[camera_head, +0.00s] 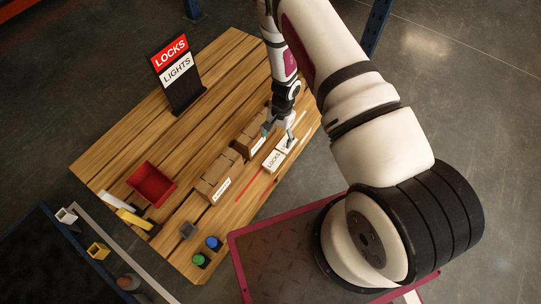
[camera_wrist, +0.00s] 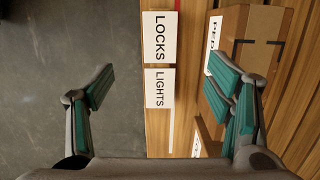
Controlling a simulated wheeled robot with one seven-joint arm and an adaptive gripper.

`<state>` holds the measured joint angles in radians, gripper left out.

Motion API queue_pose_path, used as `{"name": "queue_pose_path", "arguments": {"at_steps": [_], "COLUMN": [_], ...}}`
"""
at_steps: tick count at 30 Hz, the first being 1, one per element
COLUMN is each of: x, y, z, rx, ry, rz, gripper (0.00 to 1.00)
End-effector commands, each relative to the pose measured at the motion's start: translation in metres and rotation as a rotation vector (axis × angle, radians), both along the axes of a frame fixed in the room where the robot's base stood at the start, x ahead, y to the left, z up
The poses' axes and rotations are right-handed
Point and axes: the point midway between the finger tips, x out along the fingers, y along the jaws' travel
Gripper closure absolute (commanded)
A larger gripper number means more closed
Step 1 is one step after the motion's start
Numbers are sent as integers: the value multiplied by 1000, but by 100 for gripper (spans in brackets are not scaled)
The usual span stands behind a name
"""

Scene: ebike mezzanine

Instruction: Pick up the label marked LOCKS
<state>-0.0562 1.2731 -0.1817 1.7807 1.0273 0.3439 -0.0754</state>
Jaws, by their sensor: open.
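The LOCKS label (camera_head: 273,160) is a white card with black letters, lying on the wooden table near its right edge. In the wrist view the LOCKS label (camera_wrist: 159,38) lies at the top centre, with the white LIGHTS label (camera_wrist: 159,89) just below it. My gripper (camera_head: 279,132) is over the labels and partly covers the second card in the head view. In the wrist view my gripper (camera_wrist: 160,86) is open and empty, its fingers on either side of the LIGHTS label in the picture.
Cardboard boxes (camera_head: 214,178) stand beside the labels; one box (camera_wrist: 245,40) is close to the right finger. A black stand (camera_head: 186,94) bears LOCKS and LIGHTS signs. A red tray (camera_head: 164,193), a blue cup (camera_head: 213,243) and a green cup (camera_head: 199,260) are further along the table.

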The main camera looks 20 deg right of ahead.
Motion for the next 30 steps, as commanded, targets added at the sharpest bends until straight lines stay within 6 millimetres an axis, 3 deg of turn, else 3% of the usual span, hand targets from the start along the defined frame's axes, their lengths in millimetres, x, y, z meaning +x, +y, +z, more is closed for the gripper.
{"name": "queue_pose_path", "arguments": {"at_steps": [12,22,30], "x": [-7,-7,-9], "y": [9,10,12], "z": [-72,-91,-128], "rx": [1,1,2], "ry": [2,2,2], "rz": [0,1,1], "gripper": [27,27,27]}}
